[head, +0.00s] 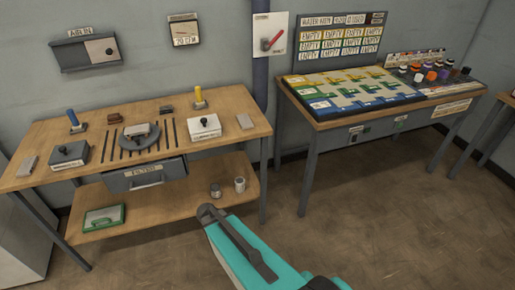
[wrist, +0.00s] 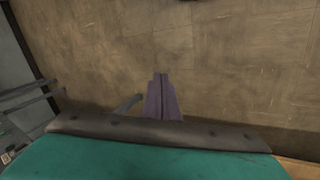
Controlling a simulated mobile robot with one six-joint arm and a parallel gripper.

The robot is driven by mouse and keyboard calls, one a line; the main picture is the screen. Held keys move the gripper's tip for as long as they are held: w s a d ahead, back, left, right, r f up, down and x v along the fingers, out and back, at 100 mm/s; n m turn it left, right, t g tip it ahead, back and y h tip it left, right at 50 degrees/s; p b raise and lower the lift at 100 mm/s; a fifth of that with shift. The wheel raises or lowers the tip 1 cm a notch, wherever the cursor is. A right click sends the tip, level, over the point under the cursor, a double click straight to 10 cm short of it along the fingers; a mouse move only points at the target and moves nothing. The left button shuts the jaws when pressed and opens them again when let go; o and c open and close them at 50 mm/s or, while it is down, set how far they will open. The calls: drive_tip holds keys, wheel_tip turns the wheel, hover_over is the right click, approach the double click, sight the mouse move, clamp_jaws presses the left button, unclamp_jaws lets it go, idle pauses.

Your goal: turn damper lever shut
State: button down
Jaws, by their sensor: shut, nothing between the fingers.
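The damper lever (head: 272,41) is a red handle on a white plate on the back wall, in front of a dark blue vertical pipe. It slants from lower left to upper right. The small marks on its plate are too small to read. My gripper (wrist: 160,79) shows in the wrist view as two purple-grey fingers, shut together and empty, above bare brown floor. The lever is not in the wrist view. In the head view my teal arm is low in the middle, well below the lever and apart from it; the fingers cannot be made out there.
A wooden workbench (head: 62,127) with blocks, a round dial and a drawer stands at left, with a lower shelf holding a green tray (head: 104,217) and two cans. A second table (head: 318,122) with a coloured board and several bottles stands at right. Floor between is clear.

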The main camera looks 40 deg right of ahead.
drive_tip(key=s+a+f+n+g+y, duration=0.1)
drive_tip(key=s+a+f+n+y, duration=0.1)
drive_tip(key=s+a, duration=0.5)
drive_tip(key=s+a+f+n+g+y, duration=0.2)
drive_tip(key=s+a+f+n, duration=0.3)
drive_tip(key=s+a, duration=0.3)
drive_tip(key=s, duration=0.4)
drive_tip(key=shift+a+f+n+y, duration=0.3)
drive_tip(key=shift+y, duration=0.1)
